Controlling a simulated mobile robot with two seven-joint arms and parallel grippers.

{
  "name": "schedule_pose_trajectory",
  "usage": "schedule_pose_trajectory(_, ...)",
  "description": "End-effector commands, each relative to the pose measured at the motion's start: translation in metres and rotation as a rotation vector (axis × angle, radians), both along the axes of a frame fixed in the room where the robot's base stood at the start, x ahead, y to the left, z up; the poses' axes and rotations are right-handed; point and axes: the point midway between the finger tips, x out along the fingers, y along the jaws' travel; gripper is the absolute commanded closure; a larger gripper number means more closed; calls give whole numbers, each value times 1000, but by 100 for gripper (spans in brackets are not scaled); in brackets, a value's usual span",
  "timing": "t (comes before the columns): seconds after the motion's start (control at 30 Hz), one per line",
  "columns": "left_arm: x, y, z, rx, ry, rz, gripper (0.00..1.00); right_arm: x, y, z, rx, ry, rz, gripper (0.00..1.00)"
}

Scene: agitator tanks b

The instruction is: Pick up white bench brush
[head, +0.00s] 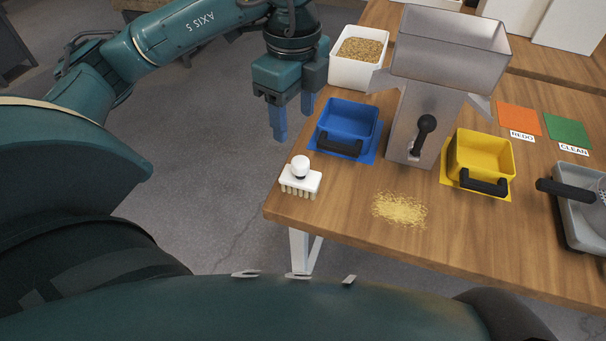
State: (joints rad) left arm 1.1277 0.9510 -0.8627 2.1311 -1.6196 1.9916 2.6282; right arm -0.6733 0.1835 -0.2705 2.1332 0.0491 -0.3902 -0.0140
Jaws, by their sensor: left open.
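The white bench brush (301,179) stands bristles down near the front left corner of the wooden table. It has a round white knob on top and pale bristle tufts below. My left gripper (294,121) points down beyond the table's left edge, farther back than the brush and apart from it. Its two blue fingers are spread with nothing between them. My right gripper is not in view.
A blue bin (347,124) with a black handle sits on a blue mat behind the brush. A metal hopper with a crank (424,118), a yellow bin (482,157) and a white grain tub (359,58) stand farther off. Spilled grain (400,209) lies right of the brush.

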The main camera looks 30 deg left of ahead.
Motion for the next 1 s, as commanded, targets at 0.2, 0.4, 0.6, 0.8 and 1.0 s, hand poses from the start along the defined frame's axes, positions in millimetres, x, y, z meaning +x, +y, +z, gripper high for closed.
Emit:
schedule_pose_trajectory(0.2,-1,0,-44,-2,7,-3,45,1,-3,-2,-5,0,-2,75)
schedule_pose_trajectory(0.4,0,-1,-67,-4,4,-4,45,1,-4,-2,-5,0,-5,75)
schedule_pose_trajectory(0.6,2,-3,-83,-4,7,-6,45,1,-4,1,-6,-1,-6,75)
schedule_pose_trajectory(0.8,6,-5,-113,-5,6,-5,45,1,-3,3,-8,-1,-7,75)
schedule_pose_trajectory(1.0,6,-5,-122,-5,3,-5,45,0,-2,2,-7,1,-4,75)
